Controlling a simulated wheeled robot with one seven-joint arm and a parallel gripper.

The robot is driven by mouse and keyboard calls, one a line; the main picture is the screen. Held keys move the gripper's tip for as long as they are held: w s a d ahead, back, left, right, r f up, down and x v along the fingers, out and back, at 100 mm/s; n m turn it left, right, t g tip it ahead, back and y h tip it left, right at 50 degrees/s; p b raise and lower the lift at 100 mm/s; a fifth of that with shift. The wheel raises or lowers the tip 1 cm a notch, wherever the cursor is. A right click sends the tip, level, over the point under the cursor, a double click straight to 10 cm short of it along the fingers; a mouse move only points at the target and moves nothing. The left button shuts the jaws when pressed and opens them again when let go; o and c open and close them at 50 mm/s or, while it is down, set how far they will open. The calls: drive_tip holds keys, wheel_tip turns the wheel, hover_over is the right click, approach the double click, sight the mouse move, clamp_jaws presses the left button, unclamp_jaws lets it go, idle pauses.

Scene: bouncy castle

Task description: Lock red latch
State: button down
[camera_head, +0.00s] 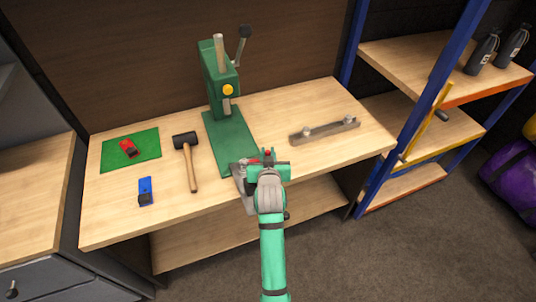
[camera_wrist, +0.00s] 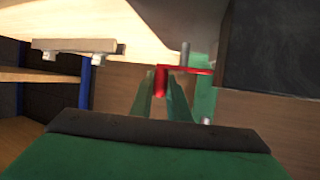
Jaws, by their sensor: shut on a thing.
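The red latch (camera_wrist: 186,69) is a thin red bar with a bent-down end in the wrist view. A small red bit of it (camera_head: 268,153) shows at my gripper in the head view. My gripper (camera_wrist: 161,88) has its green fingers on either side of the latch's bent end and is shut on it. In the head view my gripper (camera_head: 267,157) is at the bench's front edge, beside a grey metal piece (camera_head: 241,174). My gripper and wrist hide most of the latch and its mount in the head view.
A green press (camera_head: 218,82) stands at the back of the wooden workbench (camera_head: 290,110). A mallet (camera_head: 191,165), a blue item (camera_head: 145,188), a green mat (camera_head: 150,138) with a red item, and a bar with knobs (camera_head: 325,130) lie around. A blue-post shelf (camera_head: 392,140) stands right.

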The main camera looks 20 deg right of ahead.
drive_tip(key=shift+w+n+y, duration=0.25)
drive_tip(key=shift+n+y, duration=0.65)
drive_tip(key=shift+y, duration=0.1)
drive_tip(key=c, duration=1.7)
unclamp_jaws()
drive_tip(key=v, duration=1.1)
drive_tip(key=shift+d+f, duration=0.1)
drive_tip(key=shift+f, duration=0.05)
